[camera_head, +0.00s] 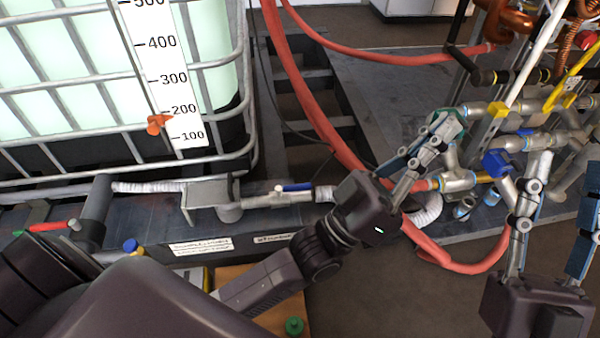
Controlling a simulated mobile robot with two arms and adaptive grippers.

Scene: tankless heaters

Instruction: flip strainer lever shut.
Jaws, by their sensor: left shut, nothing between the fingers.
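Several valve handles show, and I cannot tell for sure which is the strainer lever. A green handle (461,118) sits on the grey pipework, partly hidden behind the fingertips of my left gripper (440,130). My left gripper is shut and empty, its fingers pointing up and right; whether it touches the handle is unclear. A blue handle (497,162) sits on the pipework right of it. A flat blue lever (296,187) lies along the pipe left of my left gripper. My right gripper (562,165) is open at the right edge, its fingers apart and pointing up.
A caged white tank (75,85) with a level scale stands at the left. A red hose (325,125) runs down behind my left gripper and curves along the floor. Yellow handles and copper coils crowd the upper right. Grey floor (390,295) lies open between my grippers.

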